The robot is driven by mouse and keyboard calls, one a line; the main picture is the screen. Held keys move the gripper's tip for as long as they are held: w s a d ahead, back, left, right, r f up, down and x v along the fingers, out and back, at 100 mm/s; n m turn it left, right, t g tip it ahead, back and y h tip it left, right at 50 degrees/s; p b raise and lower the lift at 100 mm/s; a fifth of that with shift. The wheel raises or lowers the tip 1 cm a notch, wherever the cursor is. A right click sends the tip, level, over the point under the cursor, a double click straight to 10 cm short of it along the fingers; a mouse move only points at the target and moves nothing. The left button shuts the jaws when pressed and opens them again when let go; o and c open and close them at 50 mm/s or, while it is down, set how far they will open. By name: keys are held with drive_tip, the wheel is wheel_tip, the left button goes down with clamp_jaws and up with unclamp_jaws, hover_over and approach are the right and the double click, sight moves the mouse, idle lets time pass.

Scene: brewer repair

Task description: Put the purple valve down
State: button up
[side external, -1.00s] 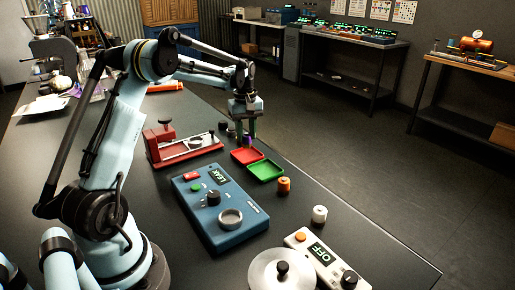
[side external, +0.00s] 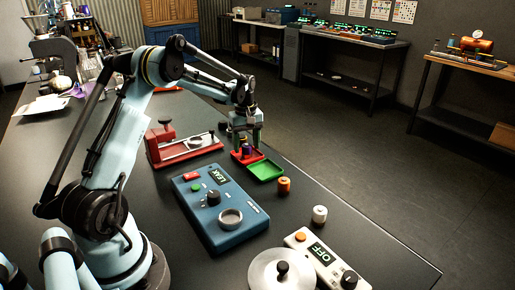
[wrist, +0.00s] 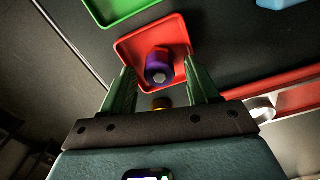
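The purple valve (side external: 246,148) sits in the red tray (side external: 238,158). In the wrist view the purple valve (wrist: 160,66) shows its end with a pale hexagonal centre, inside the rim of the red tray (wrist: 132,48). My gripper (side external: 246,151) is low over the red tray. In the wrist view my gripper (wrist: 161,78) is open, with its green fingers wide apart on either side of the valve and a gap at each side. Whether the valve stands fully flat is hard to tell.
A green tray (side external: 266,171) adjoins the red one. An orange valve (side external: 284,185) and a white valve (side external: 320,214) stand nearby. A red fixture (side external: 180,148) and a blue tester (side external: 220,208) are close. A gold piece (wrist: 161,103) shows between my fingers.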

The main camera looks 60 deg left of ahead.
sight(247, 145)
wheel_tip(247, 145, up, 12)
drive_tip(key=f, duration=0.1)
drive_tip(key=s+d+r+m+t, duration=0.2)
drive_tip(key=d+r+m, duration=0.25)
drive_tip(key=d, duration=0.35)
drive_tip(key=s+d+f+m+t, duration=0.2)
drive_tip(key=s+d+m, duration=0.3)
drive_tip(key=d, duration=0.3)
drive_tip(key=s+d+f+m+t, duration=0.2)
drive_tip(key=s+d+m, duration=0.4)
drive_tip(key=d, duration=0.3)
drive_tip(key=shift+s+f+t, duration=0.2)
drive_tip(key=shift+s+t, duration=0.4)
drive_tip(key=shift+s, duration=0.2)
